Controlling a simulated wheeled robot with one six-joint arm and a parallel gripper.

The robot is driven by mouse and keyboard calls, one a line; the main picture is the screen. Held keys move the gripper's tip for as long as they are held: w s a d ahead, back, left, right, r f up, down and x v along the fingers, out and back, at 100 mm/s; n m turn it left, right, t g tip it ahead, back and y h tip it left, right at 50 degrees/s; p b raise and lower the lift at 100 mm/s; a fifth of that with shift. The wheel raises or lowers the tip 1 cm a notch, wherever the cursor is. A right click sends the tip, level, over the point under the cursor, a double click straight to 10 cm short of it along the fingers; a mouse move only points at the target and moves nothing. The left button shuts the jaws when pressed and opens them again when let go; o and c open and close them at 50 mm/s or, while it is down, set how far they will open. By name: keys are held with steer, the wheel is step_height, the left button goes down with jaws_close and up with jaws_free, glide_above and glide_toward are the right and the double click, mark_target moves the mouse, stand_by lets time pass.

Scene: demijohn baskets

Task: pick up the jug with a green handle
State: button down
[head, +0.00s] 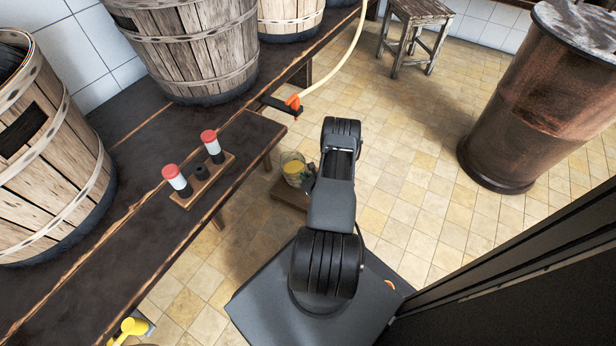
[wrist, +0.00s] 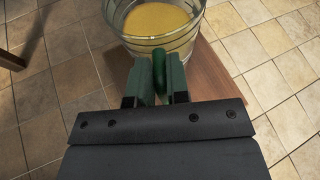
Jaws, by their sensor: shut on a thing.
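The jug (head: 292,166) is clear glass with yellow liquid in it; in the head view it is low beside the bench, left of my arm. In the wrist view the jug (wrist: 157,20) is at the top, its upper part cut off by the frame. Its green handle (wrist: 160,66) faces my gripper (wrist: 160,82), whose two dark green fingers are shut on it from both sides. The jug looks upright. I cannot tell whether its base touches the brown board below it. In the head view my gripper is mostly hidden behind my arm.
The brown wooden board (wrist: 213,77) is low, under the jug. The dark bench (head: 150,255) bears wooden tubs (head: 45,165) and a rack with red-capped bottles (head: 201,182). A hose with an orange tap (head: 293,102), a stool (head: 413,30) and a rusty drum (head: 535,100) stand around open tiled floor.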

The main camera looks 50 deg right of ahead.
steer(key=shift+w+a+r, duration=0.1)
steer(key=shift+a+r, duration=0.1)
stand_by(0.4)
